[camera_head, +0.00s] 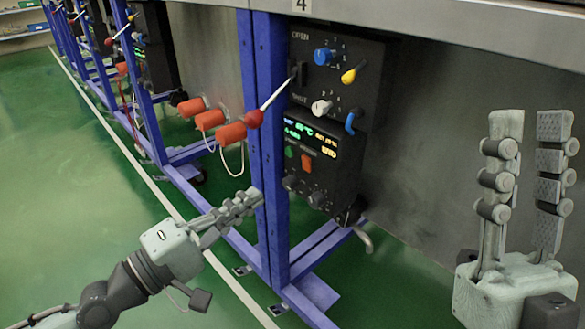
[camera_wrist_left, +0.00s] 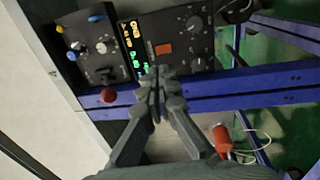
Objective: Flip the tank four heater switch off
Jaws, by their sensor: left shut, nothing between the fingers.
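The tank four panel stands under the number 4 label (camera_head: 300,4), with a black upper box (camera_head: 335,85) and a lower controller box (camera_head: 345,180). An orange switch (camera_head: 307,163) sits below the lit display (camera_head: 310,140), beside a small green button; its lettering is too small to read. The switch also shows in the left wrist view (camera_wrist_left: 164,48). My left gripper (camera_head: 252,196) is shut and empty, in front of the blue post and lower left of the switch. In the wrist view its fingertips (camera_wrist_left: 160,78) appear just below the switch, near the display. My right gripper (camera_head: 528,125) is open, fingers upward, at the far right.
A blue frame post (camera_head: 272,150) stands left of the panel. A red-ball lever (camera_head: 254,118) sticks out above my left gripper. Orange cylinders (camera_head: 208,119) with cables hang to the left. Blue and yellow knobs (camera_head: 348,76) sit above. Green floor is open at the left.

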